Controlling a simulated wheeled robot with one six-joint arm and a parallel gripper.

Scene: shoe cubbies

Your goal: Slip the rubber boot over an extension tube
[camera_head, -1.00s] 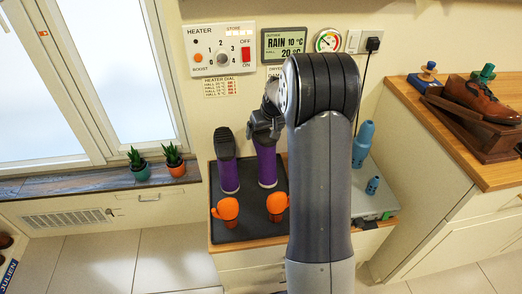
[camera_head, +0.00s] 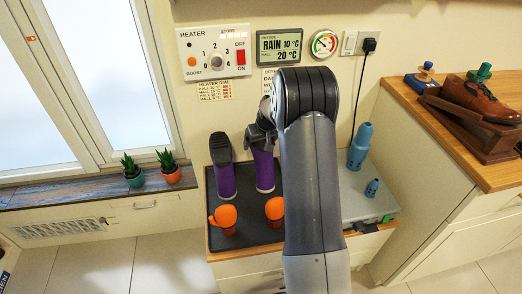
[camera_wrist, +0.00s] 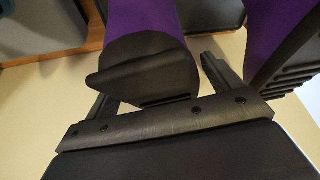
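Two purple rubber boots with black soles stand sole-up over a black tray; one is the left boot (camera_head: 225,180) and the other the right boot (camera_head: 264,172). My gripper (camera_head: 261,135) is at the top of the right boot. In the wrist view the fingers (camera_wrist: 160,90) are apart, with a boot's black foot (camera_wrist: 150,68) between them. The right finger shows a small gap to it; the left fingertip is hidden behind it. The other purple boot (camera_wrist: 268,25) is close on the right. A tall blue tube-like piece (camera_head: 360,146) and a short one (camera_head: 372,187) stand on the grey surface.
Two orange pieces, left (camera_head: 224,219) and right (camera_head: 275,210), are at the tray's (camera_head: 248,237) front. The heater panel (camera_head: 214,52) and display (camera_head: 281,46) are on the wall behind. A wooden counter (camera_head: 440,135) with a brown shoe (camera_head: 480,97) is at right.

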